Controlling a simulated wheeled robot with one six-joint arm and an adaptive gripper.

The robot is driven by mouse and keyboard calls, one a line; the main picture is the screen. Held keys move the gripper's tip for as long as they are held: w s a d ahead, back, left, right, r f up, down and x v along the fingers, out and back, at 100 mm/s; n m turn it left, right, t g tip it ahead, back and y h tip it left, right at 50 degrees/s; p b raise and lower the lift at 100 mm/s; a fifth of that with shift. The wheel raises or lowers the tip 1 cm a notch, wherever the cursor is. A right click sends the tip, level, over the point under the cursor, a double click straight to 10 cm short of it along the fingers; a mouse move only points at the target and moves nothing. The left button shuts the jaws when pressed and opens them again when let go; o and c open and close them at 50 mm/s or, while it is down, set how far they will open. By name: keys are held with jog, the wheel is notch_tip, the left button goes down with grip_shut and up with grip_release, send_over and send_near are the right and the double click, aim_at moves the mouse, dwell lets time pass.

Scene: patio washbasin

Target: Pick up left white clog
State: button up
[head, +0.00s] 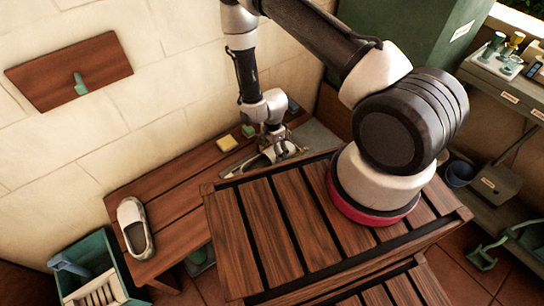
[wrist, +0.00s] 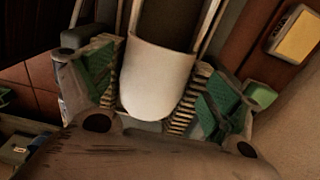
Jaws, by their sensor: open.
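One white clog (head: 133,226) lies on the left end of the wooden bench, apart from my gripper. A second white clog (head: 252,162) lies farther right on the bench, under my gripper (head: 277,143) and partly hidden by it. In the wrist view, the rounded white end of this second clog (wrist: 158,82) with its dark opening sits between my two green-padded fingers. My gripper (wrist: 158,92) is open, with one finger on each side of the clog. Whether the pads touch it I cannot tell.
A slatted wooden top (head: 270,235) stands in front of the bench. A teal crate (head: 130,285) is at lower left. The bench between the clogs is clear.

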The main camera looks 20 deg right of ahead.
aim_at(273, 157)
notch_tip(273, 157, down, 5)
jog(key=shift+f, duration=0.2)
jog(key=c, duration=0.9)
jog(key=shift+s, duration=0.1)
jog(key=shift+r, duration=0.1)
